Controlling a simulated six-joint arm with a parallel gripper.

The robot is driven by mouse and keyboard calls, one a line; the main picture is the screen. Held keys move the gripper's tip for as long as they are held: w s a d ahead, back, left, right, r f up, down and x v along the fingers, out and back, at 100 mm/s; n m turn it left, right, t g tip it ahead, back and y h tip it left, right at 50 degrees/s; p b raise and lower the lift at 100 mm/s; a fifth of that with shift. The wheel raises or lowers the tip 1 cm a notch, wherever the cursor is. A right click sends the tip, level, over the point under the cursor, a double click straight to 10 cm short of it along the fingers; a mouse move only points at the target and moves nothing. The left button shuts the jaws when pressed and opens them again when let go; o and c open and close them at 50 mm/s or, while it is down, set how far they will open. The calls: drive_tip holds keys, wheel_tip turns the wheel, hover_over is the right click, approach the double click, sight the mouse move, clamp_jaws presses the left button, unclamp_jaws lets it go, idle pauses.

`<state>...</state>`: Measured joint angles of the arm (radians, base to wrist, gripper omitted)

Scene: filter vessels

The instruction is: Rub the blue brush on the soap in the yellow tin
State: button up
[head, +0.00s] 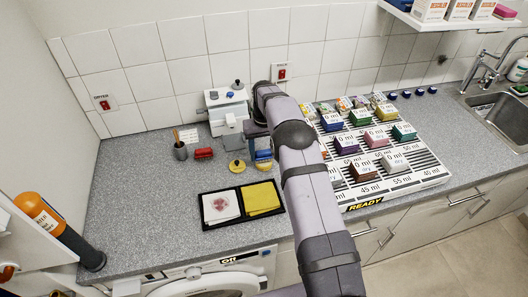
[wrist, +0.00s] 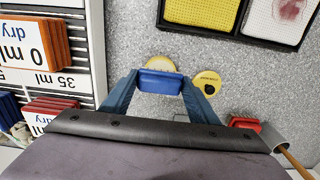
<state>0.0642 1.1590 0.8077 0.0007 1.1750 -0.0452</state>
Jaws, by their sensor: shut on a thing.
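My gripper (wrist: 160,88) is shut on the blue brush (wrist: 161,82), which lies crosswise between its two blue fingers. In the head view my gripper (head: 262,150) and the blue brush (head: 263,155) show just left of my arm. The yellow tin (wrist: 158,62) is right at the brush and partly hidden behind it; its yellow edge also shows below the brush in the head view (head: 264,165). I cannot tell whether the brush touches the soap, which is mostly hidden. A round yellow lid (wrist: 207,82) lies flat on the counter beside the tin.
A black tray (head: 230,223) holds a stained white cloth (head: 220,206) and a yellow cloth (head: 262,197). A red brush (head: 203,153) and a grey cup (head: 180,152) stand left. A slatted rack (head: 430,172) with several coloured blocks is right.

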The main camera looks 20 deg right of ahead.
sight(264, 151)
drive_tip(key=shift+f+b, duration=0.35)
drive_tip(key=shift+f, duration=0.25)
idle(1.8)
drive_tip(key=shift+r, duration=0.1)
drive_tip(key=shift+r+p, duration=2.3)
drive_tip(key=shift+r, duration=1.2)
drive_tip(key=shift+s+a+f+b, duration=0.1)
drive_tip(key=shift+s+a+b, duration=0.2)
drive_tip(key=shift+s, duration=0.35)
drive_tip(key=s+a+f+b, duration=0.1)
drive_tip(key=s+b, duration=0.1)
drive_tip(key=s, duration=0.8)
drive_tip(key=s+a+f+b, duration=0.1)
drive_tip(key=s+a+b, duration=0.1)
drive_tip(key=s, duration=0.8)
drive_tip(key=shift+f, duration=0.35)
drive_tip(key=shift+w, duration=0.1)
